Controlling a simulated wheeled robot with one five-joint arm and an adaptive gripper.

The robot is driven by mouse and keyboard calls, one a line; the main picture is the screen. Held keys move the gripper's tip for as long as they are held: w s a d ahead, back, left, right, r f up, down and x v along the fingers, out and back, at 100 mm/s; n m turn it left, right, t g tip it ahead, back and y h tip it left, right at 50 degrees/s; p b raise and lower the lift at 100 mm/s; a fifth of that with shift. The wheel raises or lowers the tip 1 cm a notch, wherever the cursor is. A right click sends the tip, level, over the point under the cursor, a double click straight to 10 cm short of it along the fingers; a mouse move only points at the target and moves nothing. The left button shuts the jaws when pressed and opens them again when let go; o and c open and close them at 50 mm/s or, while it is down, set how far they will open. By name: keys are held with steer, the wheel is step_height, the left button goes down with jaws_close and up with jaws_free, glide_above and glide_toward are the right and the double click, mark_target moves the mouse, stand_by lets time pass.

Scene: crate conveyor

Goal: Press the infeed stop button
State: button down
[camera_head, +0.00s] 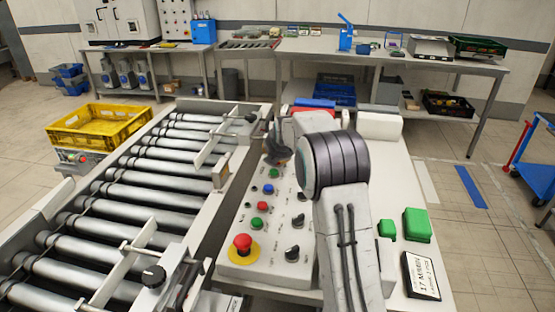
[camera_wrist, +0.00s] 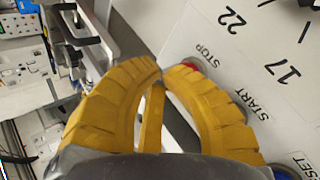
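The control panel (camera_head: 235,262) is a white slanted box beside the conveyor, with coloured buttons and dark knobs. My gripper (camera_head: 277,152) is over the panel's far end in the head view. In the wrist view its yellow fingers (camera_wrist: 161,74) curve together with their tips meeting, and nothing shows between the tips. A red button (camera_wrist: 187,64) by a STOP label is just beyond the right fingertip and partly hidden by it. I cannot tell whether they touch. START and RESET labels follow toward the lower right, with a blue button (camera_wrist: 285,173) by RESET. No infeed label is readable.
A red mushroom button (camera_head: 242,243) on a yellow base sits at the panel's near end. The roller conveyor (camera_head: 150,185) runs along the left, with metal guides. A yellow crate (camera_head: 98,125) stands beyond it. Green boxes (camera_head: 417,225) lie on the white surface at right.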

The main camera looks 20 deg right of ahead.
steer(key=shift+r, duration=0.6)
steer(key=shift+r+p, duration=0.1)
steer(key=shift+p, duration=0.2)
steer(key=shift+r+p, duration=1.75)
steer(key=shift+r, duration=0.65)
